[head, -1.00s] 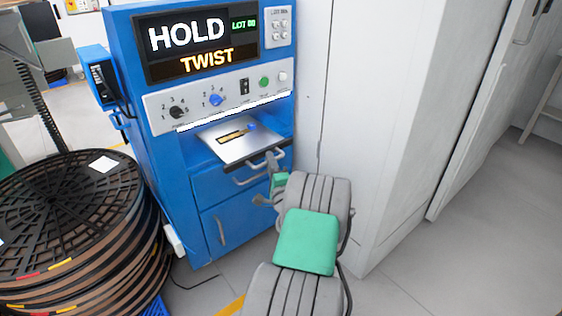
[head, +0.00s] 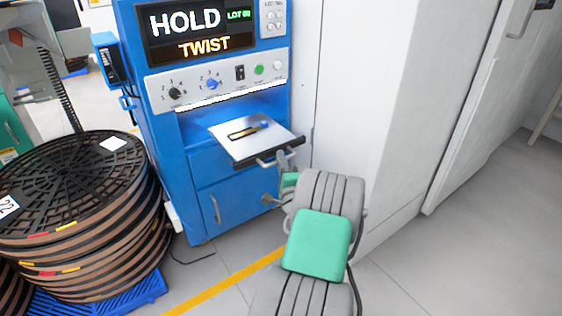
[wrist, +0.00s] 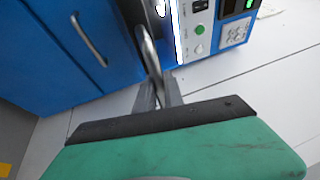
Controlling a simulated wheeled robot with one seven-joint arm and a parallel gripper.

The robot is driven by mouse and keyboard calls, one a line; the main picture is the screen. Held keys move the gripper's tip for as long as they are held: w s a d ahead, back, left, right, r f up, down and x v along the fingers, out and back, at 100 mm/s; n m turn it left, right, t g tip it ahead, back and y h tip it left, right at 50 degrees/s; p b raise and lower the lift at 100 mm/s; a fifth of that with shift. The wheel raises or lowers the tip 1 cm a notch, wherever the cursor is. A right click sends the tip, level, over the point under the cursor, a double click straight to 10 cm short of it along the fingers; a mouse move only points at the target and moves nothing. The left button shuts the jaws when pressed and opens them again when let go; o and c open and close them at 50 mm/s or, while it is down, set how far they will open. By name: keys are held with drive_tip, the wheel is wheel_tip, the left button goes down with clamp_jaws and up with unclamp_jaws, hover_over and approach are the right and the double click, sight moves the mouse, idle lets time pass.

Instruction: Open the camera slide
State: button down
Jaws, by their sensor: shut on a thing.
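The camera slide (head: 238,146) is a pale metal plate with a dark front edge, sticking out of the lit opening of the blue station (head: 224,215). A strip with a small blue part lies on the plate. The slide's curved metal handle (wrist: 150,50) shows in the wrist view, running down to the fingers. My gripper (head: 285,160) is at the slide's front edge, shut on this handle (head: 266,161). In the wrist view my gripper (wrist: 158,94) has its fingers at the handle's lower end. The fingertips are small and partly hidden in the head view.
A stack of black and brown reels (head: 75,205) stands on a blue pallet (head: 105,299) at the left. A white cabinet wall (head: 350,90) rises close on the right. The station's lower door with its handle (head: 216,210) is closed. Grey floor is free at right.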

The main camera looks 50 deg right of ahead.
drive_tip(key=shift+w+a+f, duration=0.1)
drive_tip(key=c, duration=1.6)
unclamp_jaws()
drive_tip(key=shift+c, duration=0.2)
drive_tip(key=shift+o, duration=0.9)
drive_tip(key=v, duration=0.7)
drive_tip(key=shift+s+b, duration=0.4)
drive_tip(key=shift+a, duration=0.15)
